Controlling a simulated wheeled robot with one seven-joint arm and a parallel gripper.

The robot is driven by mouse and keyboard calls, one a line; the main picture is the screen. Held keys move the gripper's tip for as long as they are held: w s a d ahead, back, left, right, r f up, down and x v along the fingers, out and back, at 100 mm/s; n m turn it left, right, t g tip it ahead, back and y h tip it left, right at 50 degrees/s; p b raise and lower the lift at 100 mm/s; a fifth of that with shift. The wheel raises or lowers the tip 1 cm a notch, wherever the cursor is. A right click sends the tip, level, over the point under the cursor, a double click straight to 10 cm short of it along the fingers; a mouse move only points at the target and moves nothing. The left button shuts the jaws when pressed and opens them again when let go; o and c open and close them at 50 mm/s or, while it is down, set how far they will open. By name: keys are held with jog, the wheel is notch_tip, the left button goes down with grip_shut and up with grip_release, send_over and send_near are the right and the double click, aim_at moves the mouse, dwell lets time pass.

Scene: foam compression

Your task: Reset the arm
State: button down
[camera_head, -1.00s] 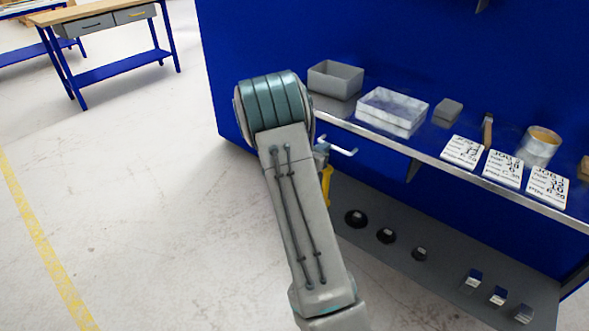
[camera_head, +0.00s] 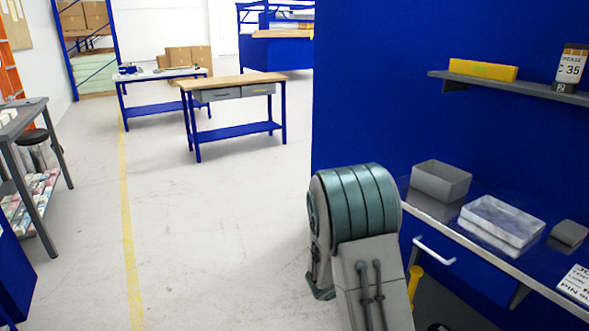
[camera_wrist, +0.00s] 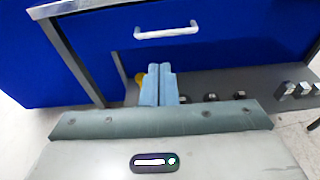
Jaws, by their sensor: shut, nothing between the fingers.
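My gripper (camera_wrist: 159,72) shows in the wrist view, its two blue-grey fingers together with nothing between them. It points toward the blue workbench (camera_wrist: 225,42), in front of the drawer with a white handle (camera_wrist: 166,32). In the head view my arm rises at the lower middle, left of the bench; the gripper itself is hidden there behind the arm. The white drawer handle also shows in the head view (camera_head: 433,252), just right of the arm.
A yellow box (camera_head: 483,70) lies on the shelf (camera_head: 520,87) above. Black round items (camera_wrist: 211,97) sit on the lower shelf. The floor (camera_head: 215,230) on the left is clear.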

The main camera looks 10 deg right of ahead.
jog(key=s+a+r+m+g+y+p, duration=0.3)
jog(key=s+r+m+g+y+p, duration=0.25)
jog(key=s+r+m, duration=0.8)
jog(key=s+a+r+m+t+y+p, duration=0.1)
jog(key=s+a+r+m+y+p, duration=0.2)
jog(key=a, duration=0.4)
jog(key=s+a+r+m+t+y+p, duration=0.1)
jog(key=s+a+r+m+y+p, duration=0.2)
jog(key=s+a+r+m+y, duration=0.1)
jog(key=s+a+m+y, duration=0.1)
jog(key=s+a+y, duration=0.1)
jog(key=s+a, duration=0.1)
jog(key=shift+s+a+r+m+t, duration=0.3)
jog(key=shift+a+r+m+t, duration=0.05)
jog(key=shift+a, duration=0.15)
